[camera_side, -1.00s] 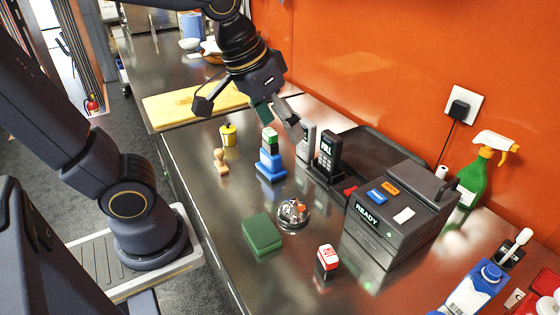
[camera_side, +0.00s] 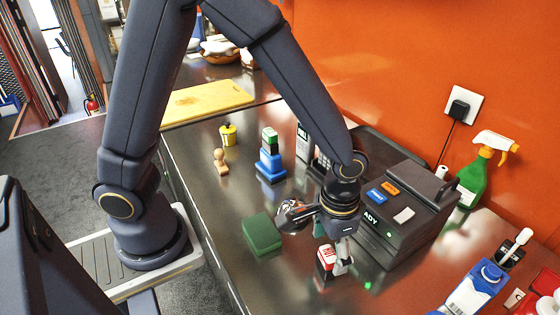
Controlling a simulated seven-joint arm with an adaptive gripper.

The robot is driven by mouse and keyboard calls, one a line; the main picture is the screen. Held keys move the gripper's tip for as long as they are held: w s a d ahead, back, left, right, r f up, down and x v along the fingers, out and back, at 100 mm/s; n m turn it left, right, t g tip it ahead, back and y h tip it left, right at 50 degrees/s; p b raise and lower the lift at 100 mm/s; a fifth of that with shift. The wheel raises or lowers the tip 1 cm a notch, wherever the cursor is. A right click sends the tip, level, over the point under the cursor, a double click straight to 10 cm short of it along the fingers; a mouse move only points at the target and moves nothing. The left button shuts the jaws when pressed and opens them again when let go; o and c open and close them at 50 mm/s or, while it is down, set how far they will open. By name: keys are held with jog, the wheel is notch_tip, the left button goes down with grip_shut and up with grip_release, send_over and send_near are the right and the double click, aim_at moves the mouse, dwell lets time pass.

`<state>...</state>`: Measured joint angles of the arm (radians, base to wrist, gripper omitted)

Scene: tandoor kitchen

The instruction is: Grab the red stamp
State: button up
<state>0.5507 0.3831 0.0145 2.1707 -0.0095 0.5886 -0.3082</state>
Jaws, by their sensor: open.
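The red stamp (camera_side: 325,258), a small block with a red-and-white top and a dark base, stands upright on the steel counter in front of the black machine. My gripper (camera_side: 332,252) is open and pointing down right beside it. One finger shows just right of the stamp, close to it. The other finger is hard to make out, so I cannot tell whether the stamp is between the fingers or whether they touch it.
A green block (camera_side: 262,234) lies left of the stamp. The black machine (camera_side: 410,215) stands close on the right. The counter's front-left part is clear.

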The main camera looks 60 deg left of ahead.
jog(key=f, duration=0.7)
jog(key=shift+w+a, duration=0.3)
jog(key=shift+w, duration=0.1)
jog(key=c, duration=1.3)
jog(key=shift+o, duration=0.2)
jog(key=shift+r, duration=0.15)
